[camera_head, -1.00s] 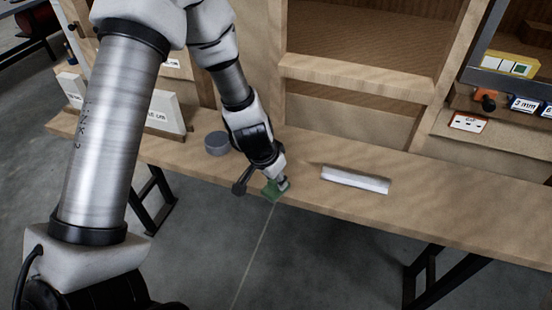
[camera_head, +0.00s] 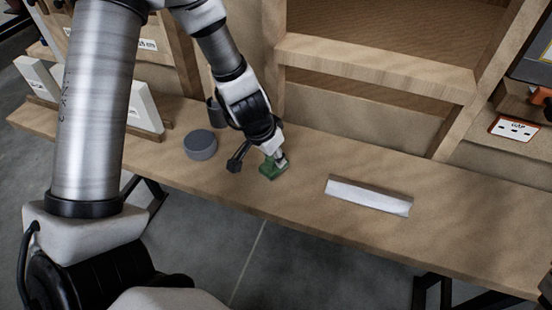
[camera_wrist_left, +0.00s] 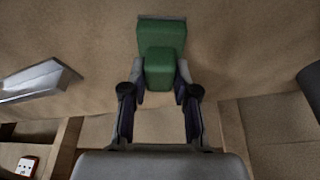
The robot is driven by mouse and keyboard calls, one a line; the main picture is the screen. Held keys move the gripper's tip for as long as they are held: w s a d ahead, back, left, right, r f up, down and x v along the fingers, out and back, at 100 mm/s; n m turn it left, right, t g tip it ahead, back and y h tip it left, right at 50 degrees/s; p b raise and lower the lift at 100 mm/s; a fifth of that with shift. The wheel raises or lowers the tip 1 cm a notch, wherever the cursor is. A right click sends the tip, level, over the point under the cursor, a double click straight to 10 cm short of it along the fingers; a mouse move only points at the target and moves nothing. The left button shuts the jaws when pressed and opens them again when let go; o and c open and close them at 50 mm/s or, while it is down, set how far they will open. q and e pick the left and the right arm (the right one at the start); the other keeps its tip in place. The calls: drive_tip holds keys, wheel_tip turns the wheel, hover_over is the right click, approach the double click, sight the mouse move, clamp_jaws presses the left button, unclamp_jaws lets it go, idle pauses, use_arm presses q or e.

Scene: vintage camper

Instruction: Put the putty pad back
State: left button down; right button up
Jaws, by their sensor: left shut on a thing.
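A green block-shaped thing, which I take for the putty pad (camera_head: 271,172), is at the tip of my left gripper (camera_head: 276,158) over the wooden bench (camera_head: 310,215). In the left wrist view, the green pad (camera_wrist_left: 161,40) has a wider slab and a smaller raised block. My left gripper (camera_wrist_left: 164,76) is shut on that block, one finger on each side. The pad is low at the bench top; I cannot tell whether it touches. My right gripper is not in view.
A grey round tin (camera_head: 200,146) stands left of the gripper, with another grey cylinder (camera_head: 217,112) behind it. A pale metal bar (camera_head: 368,195) lies to the right. A wooden shelf unit (camera_head: 375,70) rises behind. Bench between pad and bar is clear.

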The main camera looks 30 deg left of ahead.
use_arm(q)
drive_tip(key=shift+s+d+r, duration=0.1)
drive_tip(key=shift+d, duration=0.05)
drive_tip(key=shift+s+r, duration=0.1)
drive_tip(key=shift+s, duration=0.05)
drive_tip(key=shift+f, duration=0.3)
drive_tip(key=c, duration=0.9)
unclamp_jaws()
drive_tip(key=p+v, duration=1)
drive_tip(key=v, duration=0.2)
drive_tip(key=shift+r+p, duration=0.25)
drive_tip(key=shift+p, duration=0.05)
